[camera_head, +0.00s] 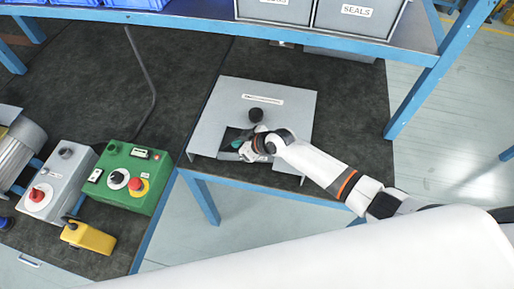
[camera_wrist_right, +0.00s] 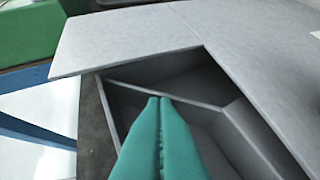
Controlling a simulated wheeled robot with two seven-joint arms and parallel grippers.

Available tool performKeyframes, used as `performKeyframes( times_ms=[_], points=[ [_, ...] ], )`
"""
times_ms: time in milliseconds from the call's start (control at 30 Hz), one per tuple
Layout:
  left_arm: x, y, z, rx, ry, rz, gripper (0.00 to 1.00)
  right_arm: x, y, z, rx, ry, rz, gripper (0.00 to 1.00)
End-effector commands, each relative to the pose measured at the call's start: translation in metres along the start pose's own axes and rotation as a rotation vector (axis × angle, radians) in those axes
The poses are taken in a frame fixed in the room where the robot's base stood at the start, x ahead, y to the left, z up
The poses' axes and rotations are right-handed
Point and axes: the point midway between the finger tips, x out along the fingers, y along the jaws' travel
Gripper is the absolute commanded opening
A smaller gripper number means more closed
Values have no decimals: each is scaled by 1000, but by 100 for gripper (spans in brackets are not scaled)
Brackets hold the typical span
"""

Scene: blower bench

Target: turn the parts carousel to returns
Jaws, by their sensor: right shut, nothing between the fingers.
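The parts carousel shows as a grey housing with a flat cover (camera_head: 222,105), a label and a black knob (camera_head: 256,115) on top. A cutout at its front edge opens onto dark compartments. In the right wrist view the cover (camera_wrist_right: 140,40) has a notch, and grey divider walls (camera_wrist_right: 232,128) stand below it, parting empty-looking compartments. My right gripper (camera_head: 240,146) is at the cutout, just in front of the knob. Its green fingers (camera_wrist_right: 158,100) are shut together with nothing between them, tips over the compartments near a divider. I cannot tell whether they touch it. My left gripper is not in view.
A green control box (camera_head: 132,165) with a red button, a grey box (camera_head: 62,165) with a red knob and a yellow block (camera_head: 88,237) stand at left. A shelf with bins, one labelled SEALS (camera_head: 360,15), runs behind. Bare dark bench (camera_head: 350,95) lies right of the carousel.

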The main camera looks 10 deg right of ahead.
Motion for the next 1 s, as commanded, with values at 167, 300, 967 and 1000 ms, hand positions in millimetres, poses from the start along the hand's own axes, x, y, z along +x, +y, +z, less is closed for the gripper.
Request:
performKeyframes(
  times_ms=[167, 300, 967, 1000],
  points=[
    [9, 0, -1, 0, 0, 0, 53, 9, 0, 6, -3, -2, 2, 0],
    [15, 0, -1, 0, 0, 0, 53, 14, 0, 10, -2, -1, 2, 0],
    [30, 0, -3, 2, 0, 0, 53, 28, -6, 24, -1, 0, 3, 0],
    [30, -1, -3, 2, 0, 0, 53, 28, -6, 25, -1, 0, 3, 0]
  ],
)
